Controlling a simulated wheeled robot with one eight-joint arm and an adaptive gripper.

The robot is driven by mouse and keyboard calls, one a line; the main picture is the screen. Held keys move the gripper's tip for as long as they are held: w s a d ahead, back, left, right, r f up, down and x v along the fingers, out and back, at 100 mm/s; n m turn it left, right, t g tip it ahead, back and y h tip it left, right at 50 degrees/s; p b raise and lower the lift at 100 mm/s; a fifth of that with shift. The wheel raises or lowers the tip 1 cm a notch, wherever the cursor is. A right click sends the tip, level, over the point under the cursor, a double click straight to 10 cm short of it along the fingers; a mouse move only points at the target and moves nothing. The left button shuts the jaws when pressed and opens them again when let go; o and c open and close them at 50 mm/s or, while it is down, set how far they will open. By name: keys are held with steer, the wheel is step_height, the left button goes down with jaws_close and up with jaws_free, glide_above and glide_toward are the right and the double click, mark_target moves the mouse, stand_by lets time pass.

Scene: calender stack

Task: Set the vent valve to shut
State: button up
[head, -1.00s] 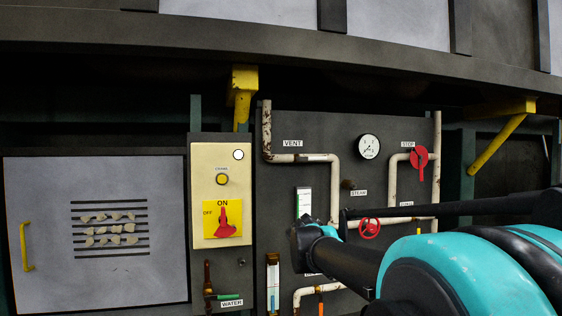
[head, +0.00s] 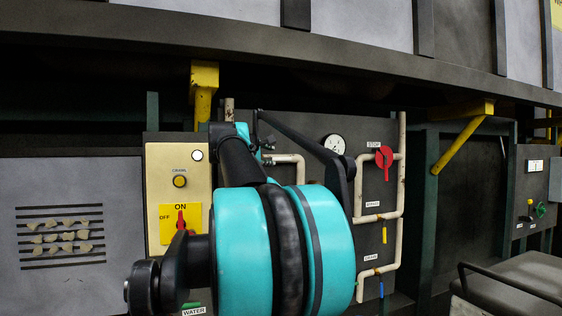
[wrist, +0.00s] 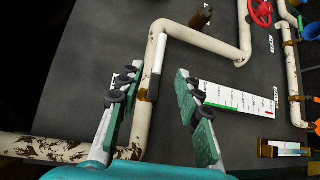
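The vent valve's lever (wrist: 158,52) is a pale bar with a brown end near an orange-brown fitting on the cream, rust-flecked vent pipe (wrist: 198,38). It lies along the pipe's straight stretch in the wrist view. My gripper (wrist: 159,70) is open and empty, its two fingers on either side of the lever and pipe in that view. I cannot tell how far the fingertips are from the panel. In the head view my arm hides the lever and most of the vent pipe; a piece of the pipe (head: 288,158) shows beside it.
A white gauge strip (wrist: 238,98) lies right of my fingers in the wrist view, with a red handwheel (wrist: 260,12) at top right. In the head view are a dial (head: 334,144), a red stop handle (head: 384,158), and a yellow switch box (head: 178,160) partly behind my arm.

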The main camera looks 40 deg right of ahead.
mark_target(282, 159)
steer(key=x, duration=1.2)
steer(key=shift+d, duration=0.35)
jaws_close()
